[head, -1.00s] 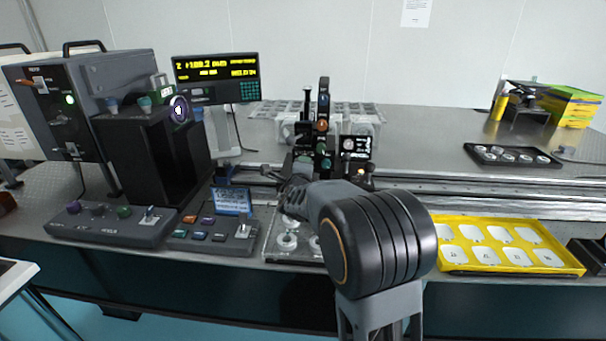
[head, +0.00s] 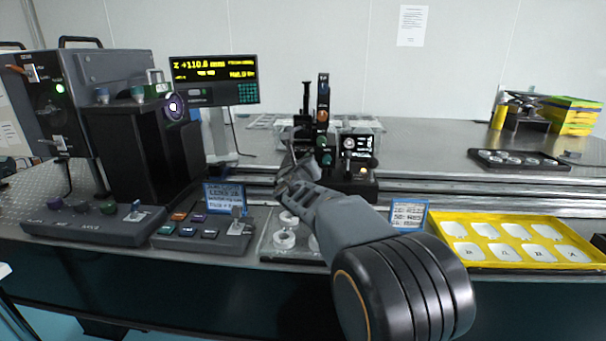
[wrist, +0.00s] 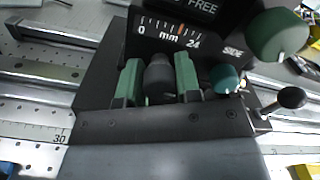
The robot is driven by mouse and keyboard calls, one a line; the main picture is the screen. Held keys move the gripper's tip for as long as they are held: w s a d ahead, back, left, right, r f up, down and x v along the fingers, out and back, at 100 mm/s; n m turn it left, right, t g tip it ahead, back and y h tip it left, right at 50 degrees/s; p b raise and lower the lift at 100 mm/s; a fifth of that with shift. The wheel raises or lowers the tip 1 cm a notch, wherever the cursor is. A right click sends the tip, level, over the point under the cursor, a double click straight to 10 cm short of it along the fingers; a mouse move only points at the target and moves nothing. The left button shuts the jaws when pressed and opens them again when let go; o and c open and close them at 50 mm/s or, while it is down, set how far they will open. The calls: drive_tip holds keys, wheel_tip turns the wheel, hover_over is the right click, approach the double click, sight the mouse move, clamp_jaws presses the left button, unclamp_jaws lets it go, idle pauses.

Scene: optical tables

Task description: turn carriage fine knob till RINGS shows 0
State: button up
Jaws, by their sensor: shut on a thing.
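The wrist view shows my gripper (wrist: 158,84) with its two green fingers closed on either side of a dark grey knob (wrist: 159,72), at the front of the black carriage (wrist: 200,122). A scale panel (wrist: 172,32) reading 0 to 24 mm, with an orange mark right of its middle, sits just behind the knob. In the head view my gripper (head: 293,178) is at the left front of the carriage; its fingertips are too small to make out. The readout display (head: 213,78) shows yellow text, about "Z +110.8"; its RINGS line is too small to read.
A teal knob (wrist: 226,79), a larger green knob (wrist: 278,36) and a black ball lever (wrist: 290,97) stand close right of my gripper. A yellow tray (head: 520,262) is right, a control box (head: 203,240) left. A rail runs behind.

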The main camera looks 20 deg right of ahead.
drive_tip(key=m+b, duration=0.4)
drive_tip(key=shift+w+a+f, duration=0.1)
drive_tip(key=shift+a+f, duration=0.1)
drive_tip(key=m+b, duration=0.3)
drive_tip(key=m, duration=0.1)
drive_tip(key=m+b, duration=0.3)
drive_tip(key=m, duration=0.1)
drive_tip(key=shift+r+m, duration=0.1)
drive_tip(key=shift+m, duration=0.2)
drive_tip(key=m+b, duration=0.1)
drive_tip(key=m, duration=0.1)
drive_tip(key=shift+r+m+b, duration=0.1)
drive_tip(key=shift+m+b, duration=0.2)
drive_tip(key=m, duration=0.3)
drive_tip(key=shift+r+m, duration=0.1)
drive_tip(key=shift+m, duration=0.3)
drive_tip(key=m, duration=0.4)
drive_tip(key=shift+r, duration=0.1)
drive_tip(key=m, duration=0.5)
drive_tip(key=shift+m, duration=1.4)
